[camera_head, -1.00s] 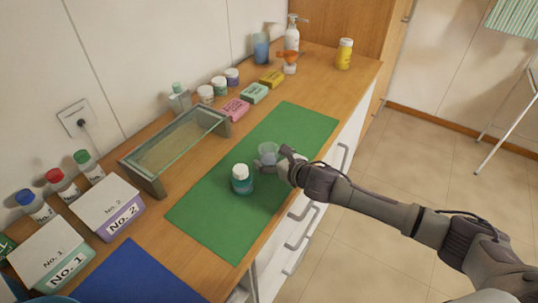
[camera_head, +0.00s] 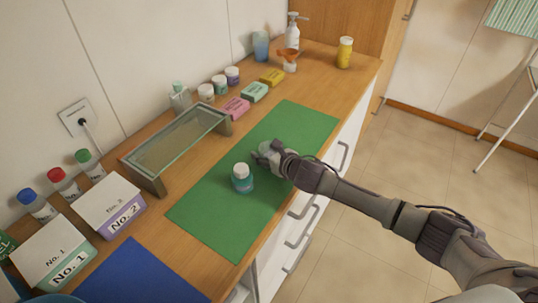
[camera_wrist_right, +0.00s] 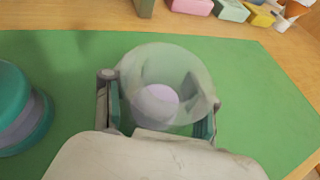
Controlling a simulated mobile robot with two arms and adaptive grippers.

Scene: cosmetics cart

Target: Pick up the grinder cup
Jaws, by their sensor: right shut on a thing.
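The grinder cup is a clear, see-through cup (camera_wrist_right: 160,75) with a pale round shape seen inside it. In the right wrist view it sits between the two fingers of my right gripper (camera_wrist_right: 160,110), which is shut on it. In the head view my right gripper (camera_head: 266,156) is over the green mat (camera_head: 215,222), and the cup is mostly hidden by the fingers. A teal jar with a white lid (camera_head: 242,178) stands on the mat, to the left of the gripper and apart from it. My left gripper is not in view.
A glass-topped stand (camera_head: 178,143) is left of the mat. Soap boxes (camera_head: 236,107) and small jars stand behind. A yellow bottle (camera_head: 344,53) is at the far end. White boxes (camera_head: 108,205) and a blue mat (camera_head: 140,275) are at the front left. The mat's far part is clear.

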